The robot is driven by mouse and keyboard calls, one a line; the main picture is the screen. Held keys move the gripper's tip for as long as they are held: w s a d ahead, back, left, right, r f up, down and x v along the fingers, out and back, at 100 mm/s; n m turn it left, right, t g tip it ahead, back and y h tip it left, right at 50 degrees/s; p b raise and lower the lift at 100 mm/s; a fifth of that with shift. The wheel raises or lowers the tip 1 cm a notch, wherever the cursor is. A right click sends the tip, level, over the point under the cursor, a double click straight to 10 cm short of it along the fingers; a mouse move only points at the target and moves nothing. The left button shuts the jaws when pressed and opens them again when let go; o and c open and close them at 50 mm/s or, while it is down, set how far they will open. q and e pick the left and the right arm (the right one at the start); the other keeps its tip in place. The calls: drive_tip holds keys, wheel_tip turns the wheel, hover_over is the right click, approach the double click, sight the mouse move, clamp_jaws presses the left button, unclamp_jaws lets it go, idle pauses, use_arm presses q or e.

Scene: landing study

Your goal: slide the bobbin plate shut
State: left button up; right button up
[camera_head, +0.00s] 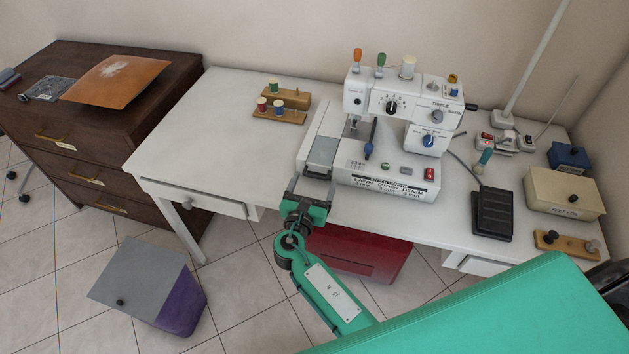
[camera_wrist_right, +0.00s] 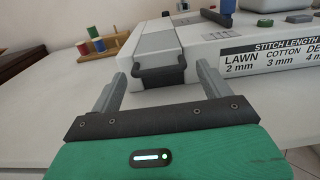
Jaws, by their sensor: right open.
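The white sewing machine (camera_head: 395,125) stands on the white table, with a grey bobbin plate (camera_head: 322,151) on the left end of its bed. The plate also shows in the right wrist view (camera_wrist_right: 157,42), with a dark handle (camera_wrist_right: 158,77) at its near end. I cannot tell from these views how wide any gap by the plate is. My right gripper (camera_head: 311,187) is open at the near end of the plate. In the right wrist view its fingers (camera_wrist_right: 160,73) stand either side of the dark handle, apparently without touching it. My left gripper is not in view.
Wooden spool racks (camera_head: 279,114) stand left of the machine on the white table (camera_head: 225,120). A black foot pedal (camera_head: 492,213) and a cream box (camera_head: 563,192) are at right. A red box (camera_head: 365,258) is below the table. The table's left part is mostly clear.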

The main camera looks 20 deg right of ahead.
drive_tip(key=b+v, duration=0.1)
drive_tip(key=v, duration=1.1)
drive_tip(key=shift+s+a, duration=0.15)
drive_tip(key=shift+s, duration=0.05)
